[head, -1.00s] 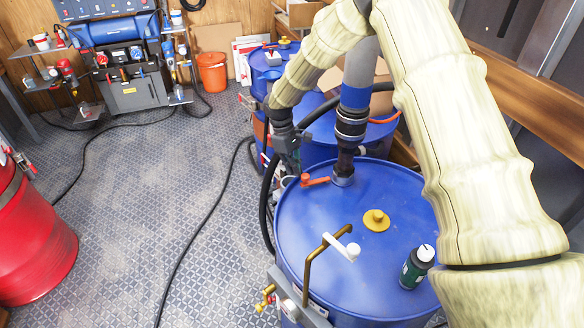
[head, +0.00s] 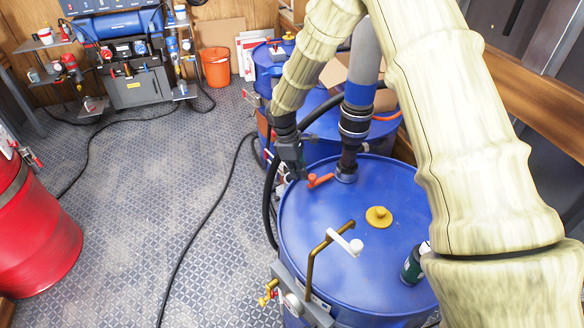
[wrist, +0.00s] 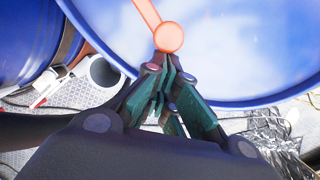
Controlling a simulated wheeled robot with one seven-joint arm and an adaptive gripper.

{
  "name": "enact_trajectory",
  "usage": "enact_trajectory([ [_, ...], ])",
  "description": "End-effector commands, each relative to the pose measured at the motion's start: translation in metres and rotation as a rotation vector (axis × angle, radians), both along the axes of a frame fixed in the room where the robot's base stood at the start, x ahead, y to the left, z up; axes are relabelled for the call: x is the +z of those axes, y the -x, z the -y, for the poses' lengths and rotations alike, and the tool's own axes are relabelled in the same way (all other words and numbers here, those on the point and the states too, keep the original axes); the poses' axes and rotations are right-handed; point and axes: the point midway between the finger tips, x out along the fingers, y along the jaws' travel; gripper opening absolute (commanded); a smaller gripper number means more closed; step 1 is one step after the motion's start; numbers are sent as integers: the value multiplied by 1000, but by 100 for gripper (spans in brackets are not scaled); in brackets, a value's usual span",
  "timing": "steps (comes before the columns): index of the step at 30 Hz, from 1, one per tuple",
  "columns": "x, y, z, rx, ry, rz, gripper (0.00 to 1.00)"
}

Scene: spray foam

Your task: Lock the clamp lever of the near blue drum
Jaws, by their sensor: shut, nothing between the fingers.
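The near blue drum (head: 340,245) stands at the lower right in the head view; its lid and rim fill the top of the wrist view (wrist: 230,50). An orange lever (head: 321,180) sits at the drum's far-left rim, beside the pump pipe. In the wrist view its round end (wrist: 169,37) lies at my fingertips. My gripper (head: 296,174) is at the rim just left of the lever, pointing down. Its fingers (wrist: 168,80) are shut with nothing between them. I cannot tell whether they touch the lever.
A pump pipe (head: 357,110) rises from the lid. A brass crank (head: 325,250) stands at the near rim. A yellow cap (head: 378,217) and a dark bottle (head: 411,266) are on the lid. More blue drums (head: 320,105) stand behind. Floor to the left is open, with a black cable.

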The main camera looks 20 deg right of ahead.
Motion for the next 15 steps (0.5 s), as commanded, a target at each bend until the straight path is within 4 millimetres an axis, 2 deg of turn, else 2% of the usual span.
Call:
enact_trajectory([
  [3,2,15,2,111,2,-2,0],
  [15,2,57,14,484,2,-2,0],
])
